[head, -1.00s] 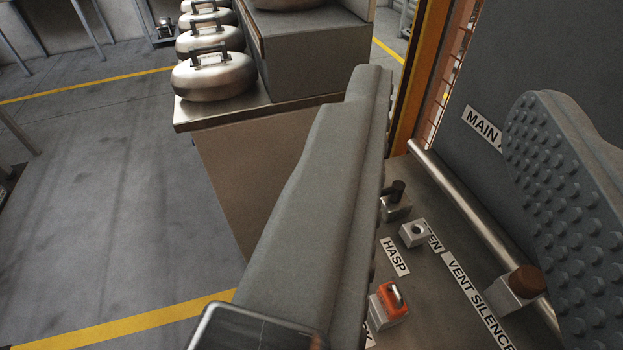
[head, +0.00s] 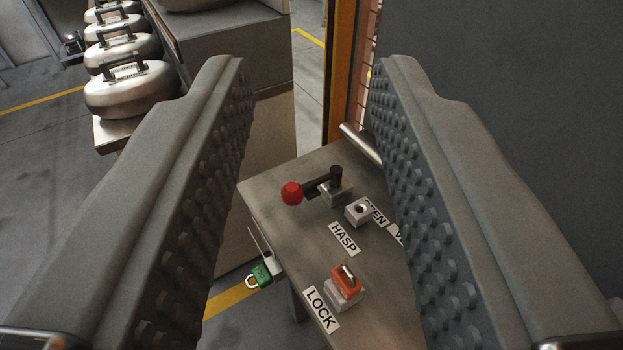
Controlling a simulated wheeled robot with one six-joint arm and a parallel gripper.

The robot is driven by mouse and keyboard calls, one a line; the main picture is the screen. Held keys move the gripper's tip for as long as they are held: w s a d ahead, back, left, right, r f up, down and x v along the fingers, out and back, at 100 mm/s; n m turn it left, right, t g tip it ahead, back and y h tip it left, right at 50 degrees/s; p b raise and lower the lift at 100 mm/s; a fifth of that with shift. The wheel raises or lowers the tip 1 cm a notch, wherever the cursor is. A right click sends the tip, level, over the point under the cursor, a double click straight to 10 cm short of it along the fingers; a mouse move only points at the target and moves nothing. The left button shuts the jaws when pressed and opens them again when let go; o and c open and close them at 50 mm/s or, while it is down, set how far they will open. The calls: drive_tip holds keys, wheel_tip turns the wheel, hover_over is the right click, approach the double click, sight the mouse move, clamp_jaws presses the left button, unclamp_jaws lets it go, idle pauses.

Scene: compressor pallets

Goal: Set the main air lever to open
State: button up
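The main air lever is a dark arm with a red ball knob (head: 292,193) at its left end. Its dark pivot post (head: 336,177) stands on a metal block at its right end. The lever lies roughly level, pointing left to the near-left edge of the bench. My gripper (head: 312,75) is open and empty, with its two studded grey fingers at either side of the view. The lever shows in the gap between them, apart from both. A label ending in "EN" (head: 378,213) is partly hidden by a block and the right finger.
A metal block with a hole (head: 358,211) stands beside the lever, near the HASP label (head: 343,239). An orange padlock (head: 346,280) sits by the LOCK label (head: 321,308). A green padlock (head: 260,276) hangs at the bench (head: 290,235) edge. A pipe (head: 362,146) runs behind the right finger.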

idle(0.6)
drive_tip(key=m+g+h, duration=0.1)
drive_tip(key=m+g, duration=1.1)
drive_tip(key=g, duration=0.7)
hover_over(308, 184)
drive_tip(key=w+a, duration=0.2)
drive_tip(key=w, duration=0.1)
wheel_tip(308, 184, down, 7)
drive_tip(key=s+f, duration=0.1)
drive_tip(key=f, duration=0.4)
drive_tip(key=d+f, duration=0.1)
drive_tip(key=f, duration=0.5)
drive_tip(key=s+f, duration=0.1)
drive_tip(key=f, duration=0.5)
drive_tip(key=shift+s+d, duration=0.3)
drive_tip(key=shift+d, duration=0.05)
clamp_jaws()
